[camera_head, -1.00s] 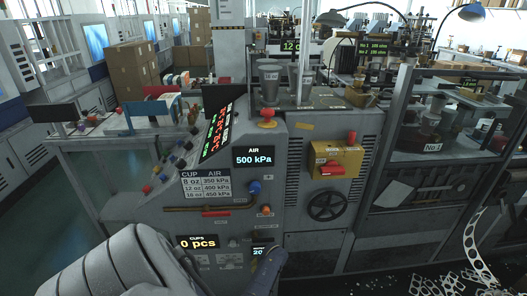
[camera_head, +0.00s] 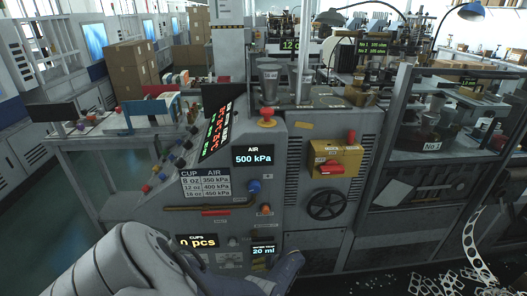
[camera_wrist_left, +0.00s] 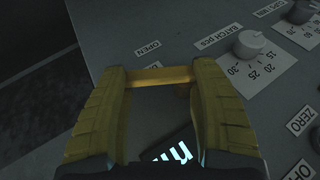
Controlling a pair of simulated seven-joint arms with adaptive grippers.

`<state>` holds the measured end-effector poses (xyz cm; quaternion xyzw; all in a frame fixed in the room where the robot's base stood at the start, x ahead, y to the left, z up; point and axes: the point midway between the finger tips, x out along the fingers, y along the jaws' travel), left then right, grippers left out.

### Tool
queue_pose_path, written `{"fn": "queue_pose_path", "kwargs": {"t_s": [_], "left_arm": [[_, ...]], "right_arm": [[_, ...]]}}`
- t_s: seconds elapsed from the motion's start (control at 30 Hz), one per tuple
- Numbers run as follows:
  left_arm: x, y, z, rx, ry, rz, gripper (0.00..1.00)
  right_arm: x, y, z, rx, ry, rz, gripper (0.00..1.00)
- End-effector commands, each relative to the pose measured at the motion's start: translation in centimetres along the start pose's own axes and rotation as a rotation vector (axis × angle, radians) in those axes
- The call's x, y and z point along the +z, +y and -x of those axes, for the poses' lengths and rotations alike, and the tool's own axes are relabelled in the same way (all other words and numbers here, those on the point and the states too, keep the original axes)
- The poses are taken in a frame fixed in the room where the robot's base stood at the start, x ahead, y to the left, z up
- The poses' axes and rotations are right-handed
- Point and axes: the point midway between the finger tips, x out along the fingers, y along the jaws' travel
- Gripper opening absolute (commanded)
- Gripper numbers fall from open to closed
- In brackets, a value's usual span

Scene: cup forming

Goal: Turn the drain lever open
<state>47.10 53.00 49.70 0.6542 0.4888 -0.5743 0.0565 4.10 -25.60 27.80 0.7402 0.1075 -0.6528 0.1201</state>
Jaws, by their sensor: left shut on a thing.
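In the left wrist view a yellow lever bar (camera_wrist_left: 160,76) lies across between the fingertips of my left gripper (camera_wrist_left: 160,88). The gripper's yellow fingers are shut on it, one at each end. An OPEN label (camera_wrist_left: 141,51) is on the grey panel just beyond the bar. In the head view my left gripper (camera_head: 288,264) is low on the machine front, by the water trap display (camera_head: 263,249), which reads 20 ml. The lever is hidden behind the gripper there. My right gripper is not in view.
Dials (camera_wrist_left: 252,44) and several labels are on the panel to the right in the left wrist view. In the head view a black handwheel (camera_head: 326,205), a yellow box (camera_head: 335,160) and a blue knob (camera_head: 254,187) are on the machine front above the gripper.

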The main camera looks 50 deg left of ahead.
Motion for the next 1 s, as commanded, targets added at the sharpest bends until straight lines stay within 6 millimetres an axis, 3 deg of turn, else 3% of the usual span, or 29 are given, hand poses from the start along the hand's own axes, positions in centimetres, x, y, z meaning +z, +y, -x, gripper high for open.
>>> {"fn": "queue_pose_path", "kwargs": {"t_s": [0.07,0.1,0.4,0.73,1.0], "left_arm": [[0.1,1.1,0.5,0.028,0.0,0.013,0.17],[0.1,1.1,0.5,0.028,0.0,0.013,0.67],[0.0,0.7,0.2,0.019,0.001,0.01,1.0],[-0.1,0.5,0.3,0.015,0.003,0.009,1.0],[0.0,0.5,2.1,0.015,0.003,0.009,1.0]], "right_arm": [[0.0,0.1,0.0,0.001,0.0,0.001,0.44],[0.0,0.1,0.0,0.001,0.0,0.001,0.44],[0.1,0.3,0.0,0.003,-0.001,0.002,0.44],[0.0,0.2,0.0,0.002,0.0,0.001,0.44],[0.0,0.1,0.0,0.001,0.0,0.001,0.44]]}}
